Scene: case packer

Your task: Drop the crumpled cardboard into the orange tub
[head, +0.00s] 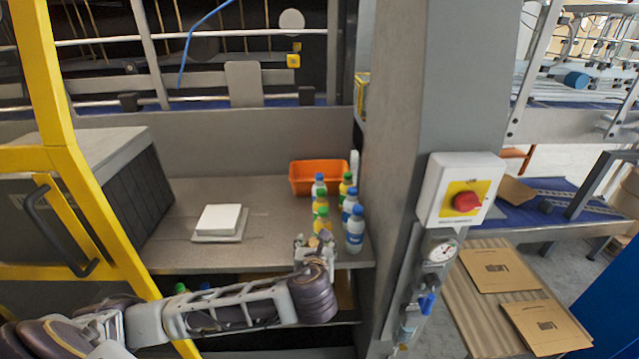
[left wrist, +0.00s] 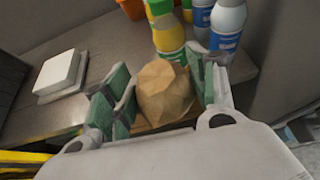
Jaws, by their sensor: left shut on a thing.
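My left gripper (head: 316,246) is at the front edge of the grey shelf, just in front of the bottles. In the left wrist view its green-padded fingers (left wrist: 160,92) are shut on the crumpled cardboard (left wrist: 165,93), a tan ball. The cardboard is mostly hidden by the gripper in the head view. The orange tub (head: 309,178) stands at the back right of the shelf, behind the bottles; only its edge shows in the left wrist view (left wrist: 131,8). The right gripper is not in view.
Several bottles with yellow, green and blue colours (head: 354,232) stand between my left gripper and the tub. A white block on a pad (head: 219,222) lies to the left. The shelf (head: 265,215) is clear between them. A grey column (head: 405,130) bounds the right side.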

